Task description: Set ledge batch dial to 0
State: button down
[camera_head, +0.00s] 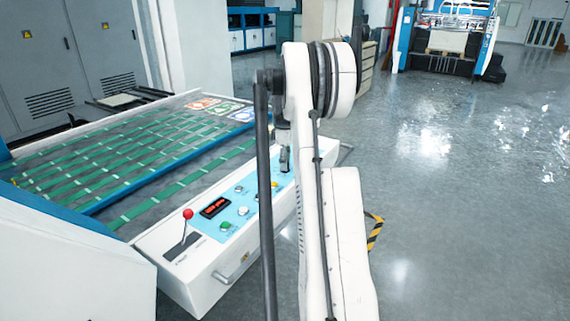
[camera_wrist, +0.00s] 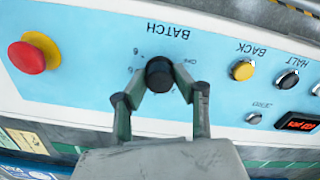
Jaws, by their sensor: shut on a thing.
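The black round batch dial (camera_wrist: 159,66) sits on the light blue panel (camera_wrist: 95,75), beside the word BATCH, which appears upside down in the wrist view. Small marks ring the dial but are too small to read, and I cannot tell which mark it is set to. My gripper (camera_wrist: 159,82) has its two grey fingers closed on the dial's sides. In the head view my gripper (camera_head: 284,158) is mostly hidden behind my white arm, over the ledge (camera_head: 185,265), and the dial cannot be seen there.
A red and yellow stop button (camera_wrist: 33,53) is left of the dial in the wrist view. Right of it are a yellow BACK button (camera_wrist: 243,70), a black HALT button (camera_wrist: 287,79) and a red display (camera_wrist: 297,122). A red-knobbed lever (camera_head: 188,214) stands on the ledge's near end.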

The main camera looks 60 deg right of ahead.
jog(key=shift+n, duration=0.3)
dwell(0.4)
jog(key=c, duration=1.4)
grip_release()
jog(key=shift+r, duration=0.1)
notch_tip(320, 180, up, 12)
jog(key=shift+f, duration=0.1)
